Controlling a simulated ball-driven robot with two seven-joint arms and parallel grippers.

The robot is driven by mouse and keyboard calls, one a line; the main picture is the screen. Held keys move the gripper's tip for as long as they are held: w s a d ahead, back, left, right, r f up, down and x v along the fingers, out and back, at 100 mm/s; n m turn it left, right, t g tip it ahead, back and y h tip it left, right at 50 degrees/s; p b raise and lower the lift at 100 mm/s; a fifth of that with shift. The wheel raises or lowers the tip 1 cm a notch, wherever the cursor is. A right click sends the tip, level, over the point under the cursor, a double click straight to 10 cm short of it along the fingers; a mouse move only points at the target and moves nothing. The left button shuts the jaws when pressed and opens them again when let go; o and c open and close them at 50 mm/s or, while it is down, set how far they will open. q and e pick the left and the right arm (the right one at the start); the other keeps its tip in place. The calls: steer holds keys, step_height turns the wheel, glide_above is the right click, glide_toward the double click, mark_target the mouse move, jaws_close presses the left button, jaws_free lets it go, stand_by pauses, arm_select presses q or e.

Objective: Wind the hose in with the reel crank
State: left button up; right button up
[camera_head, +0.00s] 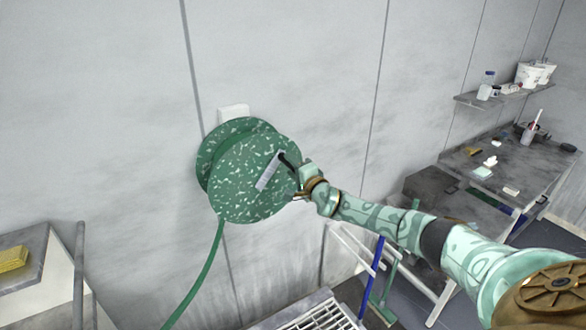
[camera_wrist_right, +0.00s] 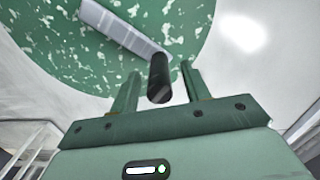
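The green speckled hose reel (camera_head: 240,195) is mounted on the wall, and the green hose (camera_head: 207,262) hangs from its lower edge. The grey crank arm (camera_head: 267,177) lies across the reel's face; it also shows in the right wrist view (camera_wrist_right: 112,25). The dark crank handle (camera_head: 285,158) sticks out from the arm's upper end. My right gripper (camera_head: 294,178) is at the reel's right side. In the right wrist view, the handle (camera_wrist_right: 158,80) stands between the two open fingers (camera_wrist_right: 157,88), with a gap on each side. My left gripper is not in view.
A grey bench (camera_head: 510,165) with small items and a shelf (camera_head: 505,95) stand at the right. A white frame with a blue bar (camera_head: 372,275) and a grating (camera_head: 318,318) lie below. A yellow block (camera_head: 13,259) rests at far left. The wall around the reel is clear.

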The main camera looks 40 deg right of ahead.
steer(key=shift+s, duration=0.1)
steer(key=shift+s+d+p, duration=0.1)
steer(key=shift+s+p, duration=0.2)
steer(key=shift+s, duration=0.1)
steer(key=s+a+p, duration=0.1)
steer(key=s+p, duration=0.1)
steer(key=s, duration=1.3)
steer(key=shift+s, duration=0.2)
